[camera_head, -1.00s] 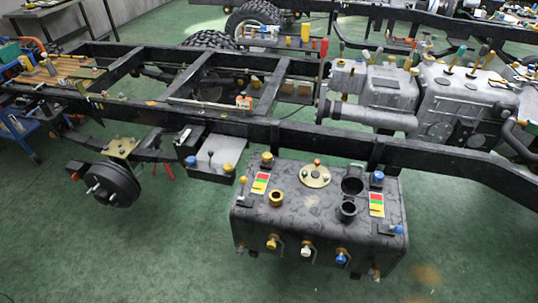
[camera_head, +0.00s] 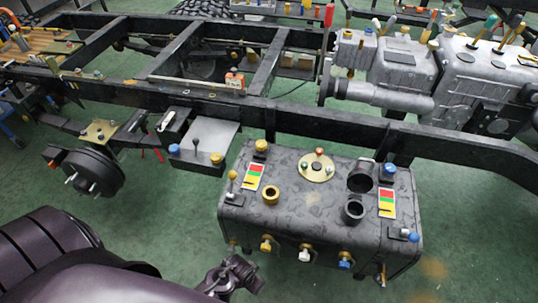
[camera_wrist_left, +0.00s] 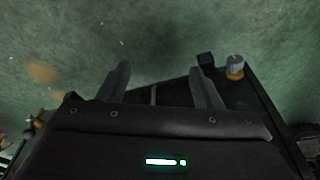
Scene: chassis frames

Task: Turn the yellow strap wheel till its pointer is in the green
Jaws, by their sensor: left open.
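The dark grey tank (camera_head: 310,225) hangs beside the chassis rail. A yellow wheel-like knob (camera_head: 261,147) stands on its top at the back left, just above a red, yellow and green scale (camera_head: 254,176). The pointer is too small to make out. A blue knob (camera_head: 389,168) stands by a similar scale (camera_head: 387,203) on the right. My left gripper (camera_head: 236,277) is low in front of the tank's left end, apart from the yellow knob. In the left wrist view its two fingers (camera_wrist_left: 160,85) are spread and nothing is visible between them.
A yellow filler neck (camera_head: 271,194) and two black necks (camera_head: 353,209) rise from the tank top. Yellow, white and blue taps (camera_head: 305,254) stick out of its front. The chassis rail (camera_head: 310,121) runs behind. Green floor (camera_head: 470,240) is clear to the right.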

